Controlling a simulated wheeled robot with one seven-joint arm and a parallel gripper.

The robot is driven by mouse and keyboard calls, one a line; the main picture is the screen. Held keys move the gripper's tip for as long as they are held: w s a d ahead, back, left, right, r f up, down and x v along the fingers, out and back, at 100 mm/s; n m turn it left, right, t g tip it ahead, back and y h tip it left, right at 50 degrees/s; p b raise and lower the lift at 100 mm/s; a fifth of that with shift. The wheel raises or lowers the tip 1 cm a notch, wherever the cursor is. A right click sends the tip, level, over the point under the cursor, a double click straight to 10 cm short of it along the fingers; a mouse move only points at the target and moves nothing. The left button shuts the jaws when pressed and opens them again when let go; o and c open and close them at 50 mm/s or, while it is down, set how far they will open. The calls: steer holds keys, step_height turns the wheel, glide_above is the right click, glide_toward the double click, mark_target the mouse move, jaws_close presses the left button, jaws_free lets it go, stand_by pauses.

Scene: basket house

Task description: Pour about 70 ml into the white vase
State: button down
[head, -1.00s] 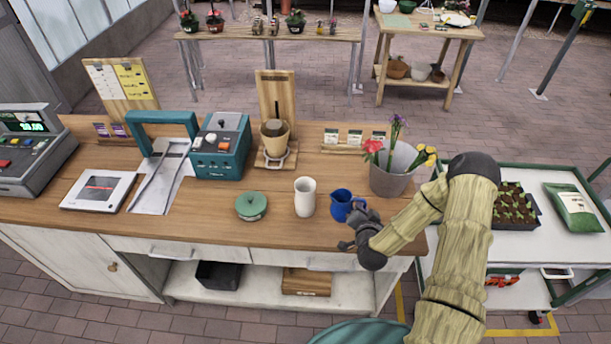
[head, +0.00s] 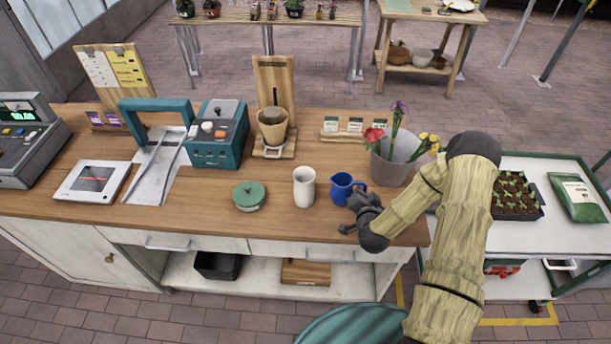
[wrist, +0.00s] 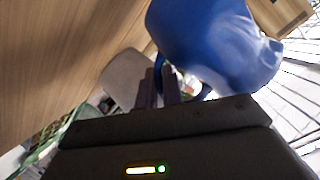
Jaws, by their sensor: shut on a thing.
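The white vase (head: 304,187) stands upright on the wooden counter, left of the blue jug. The blue jug (head: 342,187) appears upright on or just above the counter, a short gap to the right of the vase; I cannot tell whether its base touches. My gripper (head: 352,205) is at the jug's near right side. In the wrist view, my gripper's fingers (wrist: 158,88) are shut on the handle of the blue jug (wrist: 215,45), whose body fills the upper middle. The inside of the jug and any liquid are hidden.
A green lidded pot (head: 249,196) sits left of the vase. A grey bucket of flowers (head: 392,168) stands behind and right of the jug. A pot on a wooden stand (head: 273,128) is behind the vase. The counter in front of the vase is clear.

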steer(key=shift+w+a+f+y+b, duration=0.15)
steer(key=shift+f+b, duration=0.15)
steer(key=shift+b, duration=0.3)
steer(key=shift+a+f+y+b, duration=0.15)
steer(key=shift+f+b, duration=0.15)
steer(key=shift+b, duration=0.25)
steer(key=b, duration=0.3)
steer(key=shift+w+d+f, duration=0.3)
steer(key=shift+w+f, duration=0.05)
steer(key=b, duration=0.2)
steer(key=shift+w+d+f+b, duration=0.1)
steer(key=shift+w+d+b, duration=0.1)
steer(key=shift+b, duration=0.65)
steer(key=b, duration=0.3)
steer(key=shift+w, duration=0.3)
steer(key=b, duration=0.3)
steer(key=r+b, duration=0.1)
steer(key=b, duration=0.3)
steer(key=shift+d+m, duration=0.25)
steer(key=shift+m, duration=0.05)
steer(key=shift+s+d+r+h+b, duration=0.2)
steer(key=shift+r+h+b, duration=0.35)
steer(key=shift+b, duration=0.5)
